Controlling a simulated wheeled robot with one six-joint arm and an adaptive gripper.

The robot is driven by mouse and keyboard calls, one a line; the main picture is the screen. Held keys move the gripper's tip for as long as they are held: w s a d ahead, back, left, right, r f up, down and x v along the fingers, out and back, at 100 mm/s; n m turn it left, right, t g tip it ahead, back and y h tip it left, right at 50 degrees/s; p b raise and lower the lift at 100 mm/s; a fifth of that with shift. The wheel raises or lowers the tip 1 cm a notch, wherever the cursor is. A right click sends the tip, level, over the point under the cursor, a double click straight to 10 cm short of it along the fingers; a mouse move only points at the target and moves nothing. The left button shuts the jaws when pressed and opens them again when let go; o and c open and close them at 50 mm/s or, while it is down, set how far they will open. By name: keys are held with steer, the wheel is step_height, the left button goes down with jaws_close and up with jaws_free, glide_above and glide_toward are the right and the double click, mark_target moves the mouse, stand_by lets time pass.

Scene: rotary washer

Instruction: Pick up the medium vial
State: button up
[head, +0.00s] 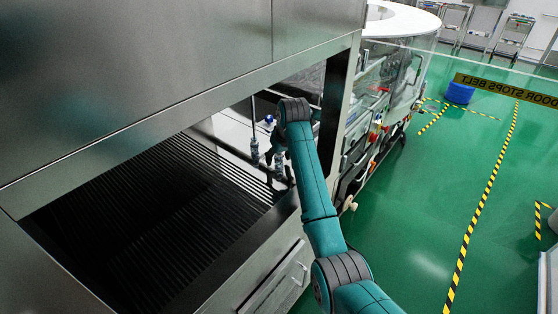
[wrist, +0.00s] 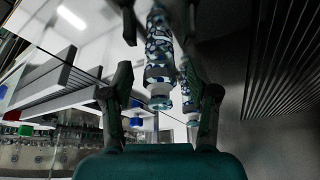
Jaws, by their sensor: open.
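My gripper (head: 279,152) reaches through the opening of the grey machine, beside upright shiny fittings (head: 254,149). In the wrist view my gripper (wrist: 158,40) is open, with its dark fingers on either side of a mottled, glassy cylinder (wrist: 158,72). A second similar piece (wrist: 188,97) shows close by on the right. I cannot tell whether either is the medium vial, or whether the fingers touch them. A small blue-topped item (head: 269,119) stands just left of my wrist in the head view.
A dark ribbed conveyor belt (head: 150,225) fills the machine bed on the left. The metal door frame (head: 337,105) is close to my arm on the right. Green floor (head: 430,230) is open at right.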

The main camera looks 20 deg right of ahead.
steer(key=c, duration=0.9)
steer(key=shift+r, duration=0.15)
